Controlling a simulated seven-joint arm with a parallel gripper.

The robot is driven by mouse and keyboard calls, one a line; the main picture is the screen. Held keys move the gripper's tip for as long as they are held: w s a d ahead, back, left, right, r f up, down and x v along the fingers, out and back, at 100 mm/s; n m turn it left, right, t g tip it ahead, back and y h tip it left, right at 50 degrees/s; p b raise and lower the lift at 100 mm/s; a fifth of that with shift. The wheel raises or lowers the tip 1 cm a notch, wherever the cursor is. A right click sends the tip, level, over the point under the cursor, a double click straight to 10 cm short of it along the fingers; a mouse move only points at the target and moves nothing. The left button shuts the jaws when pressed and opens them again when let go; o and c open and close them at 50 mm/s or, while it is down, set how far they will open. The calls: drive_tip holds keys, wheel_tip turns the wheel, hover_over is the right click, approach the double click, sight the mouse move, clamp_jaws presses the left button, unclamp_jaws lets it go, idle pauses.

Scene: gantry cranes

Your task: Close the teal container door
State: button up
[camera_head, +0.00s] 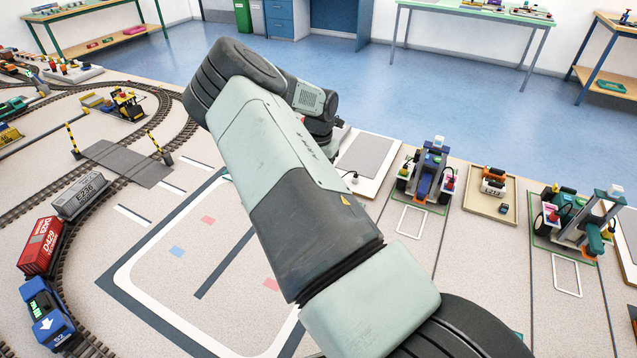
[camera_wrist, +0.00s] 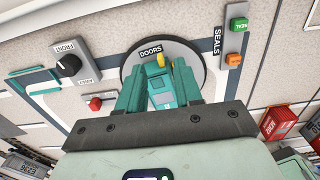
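In the wrist view, a small teal body (camera_wrist: 160,88), seemingly the teal container, stands on a grey round plate marked DOORS (camera_wrist: 196,58). A yellow piece (camera_wrist: 161,60) shows at its far end. My gripper (camera_wrist: 160,72) is over the plate, its two teal fingers apart on either side of this body. I cannot tell whether they touch it. The similar colours and the fingers make it hard to tell the door and how far it stands open. In the head view my arm hides the gripper and the plate.
Beside the plate are a black FRONT knob (camera_wrist: 68,65), a red button (camera_wrist: 95,103) and a SEALS panel (camera_wrist: 234,42) with green and orange buttons. The head view shows a blue engine (camera_head: 46,312), a red wagon (camera_head: 41,246), a grey wagon (camera_head: 81,196) and model cranes (camera_head: 428,172).

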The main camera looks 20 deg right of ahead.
wheel_tip(320, 180, up, 6)
drive_tip(key=shift+f, duration=0.1)
idle(0.4)
